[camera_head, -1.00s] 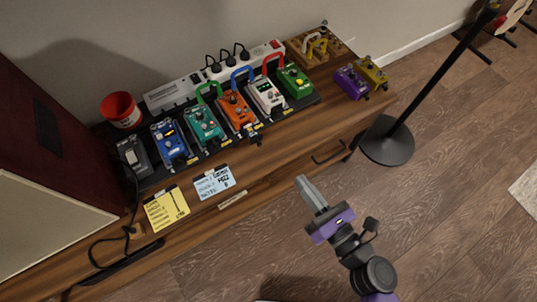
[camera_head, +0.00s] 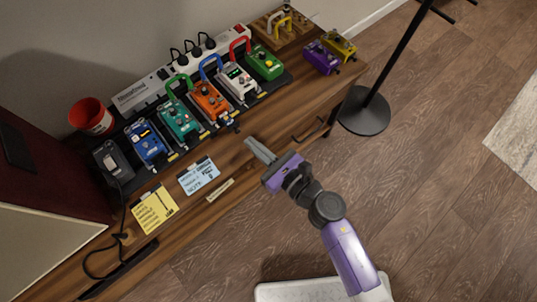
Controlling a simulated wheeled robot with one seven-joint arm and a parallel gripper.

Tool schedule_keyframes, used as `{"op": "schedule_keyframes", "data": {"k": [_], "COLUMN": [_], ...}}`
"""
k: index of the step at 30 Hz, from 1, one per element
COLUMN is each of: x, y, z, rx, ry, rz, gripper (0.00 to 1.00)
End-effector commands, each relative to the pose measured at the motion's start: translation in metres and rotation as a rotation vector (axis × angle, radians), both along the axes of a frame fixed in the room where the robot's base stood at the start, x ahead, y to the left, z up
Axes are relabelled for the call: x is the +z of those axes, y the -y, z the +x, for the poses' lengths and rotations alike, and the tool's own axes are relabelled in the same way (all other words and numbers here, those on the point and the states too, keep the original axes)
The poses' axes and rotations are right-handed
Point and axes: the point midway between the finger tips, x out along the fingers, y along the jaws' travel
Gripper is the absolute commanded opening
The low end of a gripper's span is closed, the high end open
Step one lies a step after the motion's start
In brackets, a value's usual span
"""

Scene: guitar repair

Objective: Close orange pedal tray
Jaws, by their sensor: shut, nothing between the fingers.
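The orange pedal (camera_head: 210,100) sits in the row of pedals on the black board, between the teal pedal (camera_head: 180,121) and the white pedal (camera_head: 239,83). A dark piece (camera_head: 228,126) juts out at its front toward the bench edge and seems to be part of its tray; how far the tray stands out is hard to tell. My gripper (camera_head: 257,148) is shut and empty. In the picture it is just below and right of that dark piece, apart from it, near the bench's front edge.
A light-blue note (camera_head: 198,176) and a yellow note (camera_head: 155,210) lie in front. A stand (camera_head: 363,112) rises from the floor at right.

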Motion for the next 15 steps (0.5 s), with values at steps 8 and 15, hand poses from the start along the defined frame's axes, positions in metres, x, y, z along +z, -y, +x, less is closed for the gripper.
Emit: {"op": "schedule_keyframes", "data": {"k": [8,15], "x": [-0.003,-0.003], "y": [-0.018,-0.020], "z": [0.021,0.023], "rx": [0.000,0.000], "ry": [-0.001,-0.001], "rz": [0.000,-0.001], "gripper": [0.00,0.00]}}
